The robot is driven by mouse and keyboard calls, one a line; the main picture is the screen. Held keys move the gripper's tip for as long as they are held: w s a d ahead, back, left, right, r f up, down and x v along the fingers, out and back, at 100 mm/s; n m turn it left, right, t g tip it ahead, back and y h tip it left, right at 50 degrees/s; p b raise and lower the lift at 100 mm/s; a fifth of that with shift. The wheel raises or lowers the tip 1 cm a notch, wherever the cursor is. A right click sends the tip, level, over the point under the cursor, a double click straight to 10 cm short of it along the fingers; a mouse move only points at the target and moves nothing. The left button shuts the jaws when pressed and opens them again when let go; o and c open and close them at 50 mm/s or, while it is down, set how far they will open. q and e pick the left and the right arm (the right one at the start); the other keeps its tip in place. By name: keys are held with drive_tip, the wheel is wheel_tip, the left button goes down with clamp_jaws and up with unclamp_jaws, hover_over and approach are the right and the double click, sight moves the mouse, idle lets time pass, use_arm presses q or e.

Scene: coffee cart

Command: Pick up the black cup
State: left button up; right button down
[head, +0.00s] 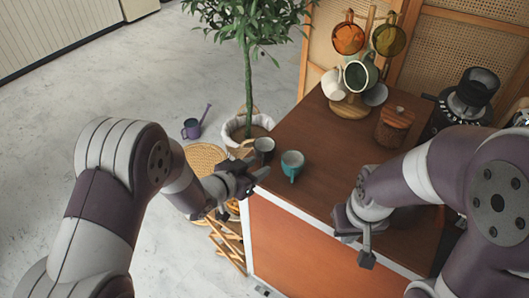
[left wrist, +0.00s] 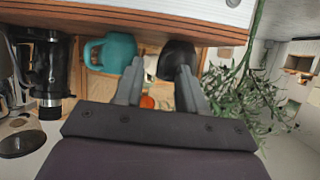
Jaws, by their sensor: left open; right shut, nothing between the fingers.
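The black cup (head: 264,146) stands on the cart top near its left corner, just left of a teal cup (head: 291,163). In the left wrist view the black cup (left wrist: 177,60) shows just past my fingers, partly covered by one of them. My left gripper (head: 254,178) is open and empty, just in front of the black cup near the cart's edge. In the left wrist view its two fingers (left wrist: 160,70) are spread apart. My right gripper (head: 360,247) is shut and empty, at the front side of the cart.
The teal cup (left wrist: 110,52) is close beside the black cup. A mug tree (head: 350,105) with several mugs, a wooden-lidded jar (head: 394,127) and a black grinder (head: 467,103) stand further back. A potted plant (head: 248,128) is left of the cart. The middle of the wooden top (head: 325,150) is clear.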

use_arm(q)
drive_tip(key=shift+x, duration=0.8)
drive_tip(key=shift+a, duration=0.15)
clamp_jaws()
